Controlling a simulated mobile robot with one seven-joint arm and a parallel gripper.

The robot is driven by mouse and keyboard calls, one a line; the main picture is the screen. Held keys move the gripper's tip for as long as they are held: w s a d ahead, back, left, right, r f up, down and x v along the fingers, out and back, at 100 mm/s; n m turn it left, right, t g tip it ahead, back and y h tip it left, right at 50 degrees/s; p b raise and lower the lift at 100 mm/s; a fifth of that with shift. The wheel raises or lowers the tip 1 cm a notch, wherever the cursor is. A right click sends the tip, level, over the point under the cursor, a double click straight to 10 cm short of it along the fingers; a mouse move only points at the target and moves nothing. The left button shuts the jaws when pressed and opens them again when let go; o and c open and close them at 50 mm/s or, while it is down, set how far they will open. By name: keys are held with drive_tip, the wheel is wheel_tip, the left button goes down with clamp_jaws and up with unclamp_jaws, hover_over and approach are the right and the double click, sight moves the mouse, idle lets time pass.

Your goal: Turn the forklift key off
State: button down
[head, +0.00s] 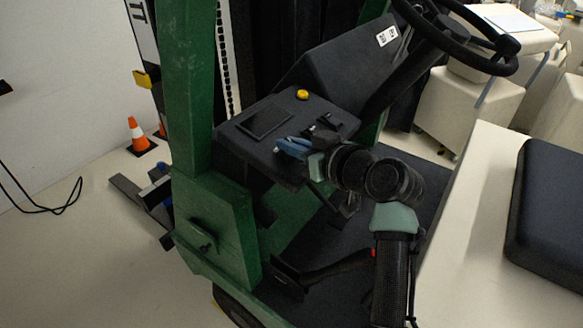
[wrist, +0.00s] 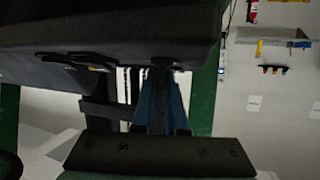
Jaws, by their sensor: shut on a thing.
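The forklift's dark control panel (head: 240,138) has a small screen and a yellow button, and its edge fills the top of the wrist view (wrist: 110,35). My gripper (head: 284,147) has blue fingers that reach the near edge of this panel. In the wrist view the fingers (wrist: 165,75) come together right at the panel's edge. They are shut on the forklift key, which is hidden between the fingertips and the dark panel. I cannot tell which way the key is turned.
The steering wheel (head: 455,38) is above and right of my gripper. A green mast post (head: 190,90) stands left of the panel. The seat (head: 548,215) is at the right. An orange cone (head: 138,134) stands on the floor behind. Small black levers (head: 325,120) rise from the panel beside my fingers.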

drive_tip(key=n+g+y+b, duration=0.1)
drive_tip(key=b, duration=0.1)
drive_tip(key=n+y+b, duration=0.1)
drive_tip(key=b, duration=0.1)
drive_tip(key=shift+f+n+g, duration=0.25)
drive_tip(key=shift+n+g, duration=0.05)
drive_tip(key=shift+g, duration=0.1)
drive_tip(key=shift+r+n+g+y+b, duration=0.15)
drive_tip(key=shift+n+g+y+b, duration=0.45)
drive_tip(key=shift+b, duration=0.55)
drive_tip(key=shift+r, duration=0.1)
drive_tip(key=c, duration=1)
unclamp_jaws()
drive_tip(key=shift+o, duration=0.2)
drive_tip(key=b+v, duration=0.2)
drive_tip(key=v, duration=1.1)
